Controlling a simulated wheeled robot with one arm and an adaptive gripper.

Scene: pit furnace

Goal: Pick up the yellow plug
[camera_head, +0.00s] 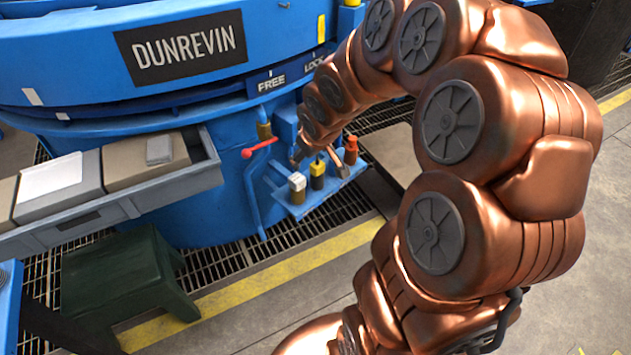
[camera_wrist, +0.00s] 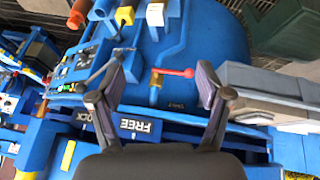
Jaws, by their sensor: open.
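The yellow plug (camera_head: 317,169) has a yellow top and a dark lower body. It stands on a small blue shelf (camera_head: 325,194) on the furnace's side, between a white-topped plug (camera_head: 297,186) and a red plug (camera_head: 351,150). In the wrist view the yellow plug (camera_wrist: 124,14) is at the top, with the white-topped plug (camera_wrist: 155,14) to its right and the red plug (camera_wrist: 78,14) to its left. My gripper (camera_head: 318,160) is by the shelf in the head view. In the wrist view my gripper (camera_wrist: 160,88) is open and empty, its fingers apart from the plug.
A red-handled lever (camera_head: 259,148) sticks out of the blue furnace (camera_head: 210,190) left of the plugs. A grey tray (camera_head: 200,180) with boxes is at the left, above a dark green stool (camera_head: 120,275). FREE and LOCK labels are above the shelf.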

